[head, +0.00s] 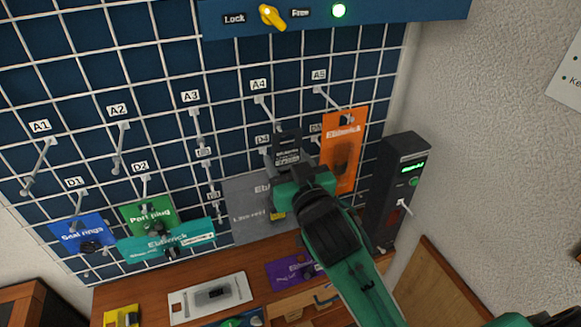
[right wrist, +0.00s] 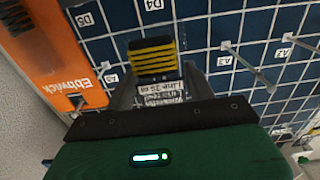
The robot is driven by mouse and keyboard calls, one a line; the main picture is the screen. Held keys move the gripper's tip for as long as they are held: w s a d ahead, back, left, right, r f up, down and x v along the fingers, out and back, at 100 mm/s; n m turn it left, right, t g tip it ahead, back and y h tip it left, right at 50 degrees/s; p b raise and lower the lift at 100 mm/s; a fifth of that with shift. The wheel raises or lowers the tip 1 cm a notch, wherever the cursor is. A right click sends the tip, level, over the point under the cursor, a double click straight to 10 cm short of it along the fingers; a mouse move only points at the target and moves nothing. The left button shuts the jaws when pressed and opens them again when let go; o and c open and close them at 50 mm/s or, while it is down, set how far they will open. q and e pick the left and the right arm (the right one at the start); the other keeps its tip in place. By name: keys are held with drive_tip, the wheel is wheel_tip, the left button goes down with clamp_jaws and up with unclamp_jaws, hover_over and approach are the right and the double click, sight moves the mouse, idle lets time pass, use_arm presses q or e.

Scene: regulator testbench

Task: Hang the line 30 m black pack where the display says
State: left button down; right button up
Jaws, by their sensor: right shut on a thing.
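My right gripper (head: 290,172) is shut on a small black pack (head: 287,145), held in front of the pegboard just below hook A4 (head: 264,106). The right wrist view shows its black and yellow striped face (right wrist: 153,58) and a white label, upside down, that seems to read "Line 30 m". I cannot tell whether the pack touches the A4 hook. The display (head: 412,168) on a dark box right of the board glows green; its text is too small to read. My left gripper is not in view.
An orange pack (head: 343,150) hangs close right of the gripper. A grey pack (head: 246,208) hangs below, partly hidden. Hooks A1 (head: 38,166), A2 (head: 119,148) and A3 (head: 198,128) look empty. Blue (head: 80,232), green (head: 148,212) and teal (head: 140,248) packs hang lower left.

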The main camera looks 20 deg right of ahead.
drive_tip(key=shift+w+a+f, duration=0.1)
drive_tip(key=shift+w+f, duration=0.1)
drive_tip(key=shift+w, duration=0.95)
drive_tip(key=shift+w+f, duration=0.2)
drive_tip(key=shift+w, duration=0.9)
drive_tip(key=o, duration=1.1)
drive_tip(key=s+p, duration=0.5)
drive_tip(key=s, duration=0.8)
drive_tip(key=shift+s+d+p, duration=0.25)
drive_tip(key=shift+s+p, duration=0.05)
drive_tip(key=shift+s, duration=0.05)
